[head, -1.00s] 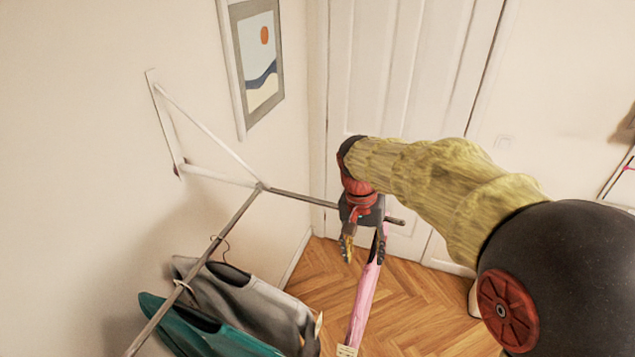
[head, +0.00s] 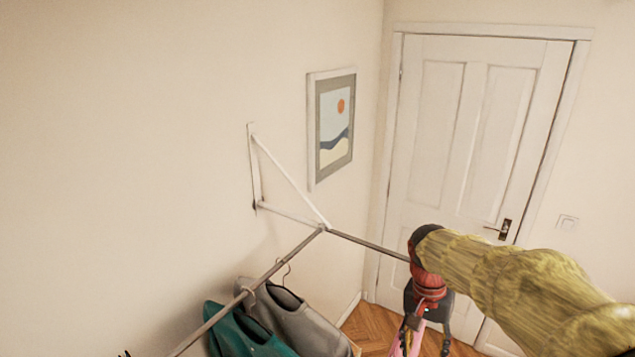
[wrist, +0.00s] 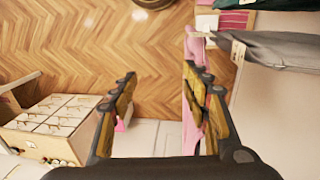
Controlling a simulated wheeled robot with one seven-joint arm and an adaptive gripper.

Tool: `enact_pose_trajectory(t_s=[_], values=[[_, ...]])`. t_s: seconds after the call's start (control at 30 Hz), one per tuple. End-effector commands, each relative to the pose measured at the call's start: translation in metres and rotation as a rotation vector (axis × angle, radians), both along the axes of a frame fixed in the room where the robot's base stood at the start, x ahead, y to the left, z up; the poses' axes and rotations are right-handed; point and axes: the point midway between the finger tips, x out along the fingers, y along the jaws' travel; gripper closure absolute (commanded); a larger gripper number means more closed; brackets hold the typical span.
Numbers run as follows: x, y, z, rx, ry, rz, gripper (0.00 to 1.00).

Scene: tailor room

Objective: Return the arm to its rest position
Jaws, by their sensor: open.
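My arm comes in from the lower right of the head view, in a yellow fuzzy sleeve (head: 520,285) with a red and black wrist. My gripper (head: 425,345) points down beside the far part of the clothes rail (head: 365,243). Its fingers are spread with nothing between them in the wrist view (wrist: 158,78). A pink garment (head: 408,346) hangs close to the fingers; in the wrist view it shows just behind the right finger (wrist: 190,125). Whether they touch, I cannot tell. Its hanger is hidden behind my gripper.
A grey garment (head: 290,318) and a teal garment (head: 240,335) hang on the nearer rail. A white wall bracket (head: 290,175) holds it. A closed white door (head: 470,150) stands behind. The wrist view shows a partitioned box (wrist: 50,125) at left and open wooden floor (wrist: 90,45).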

Motion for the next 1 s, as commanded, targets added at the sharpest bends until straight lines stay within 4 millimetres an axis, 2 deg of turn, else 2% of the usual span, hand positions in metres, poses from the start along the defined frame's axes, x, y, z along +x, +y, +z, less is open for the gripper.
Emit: enact_pose_trajectory(t_s=[0.17, 0.37, 0.77, 1.0], values=[[0.002, 0.002, -0.005, 0.013, -0.005, 0.097, 0.53], [-0.018, 0.008, -0.016, 0.04, -0.002, 0.223, 0.53], [-0.072, 0.023, -0.041, 0.06, -0.122, 0.443, 0.53], [-0.116, 0.034, -0.078, 0.043, -0.251, 0.556, 0.53]])
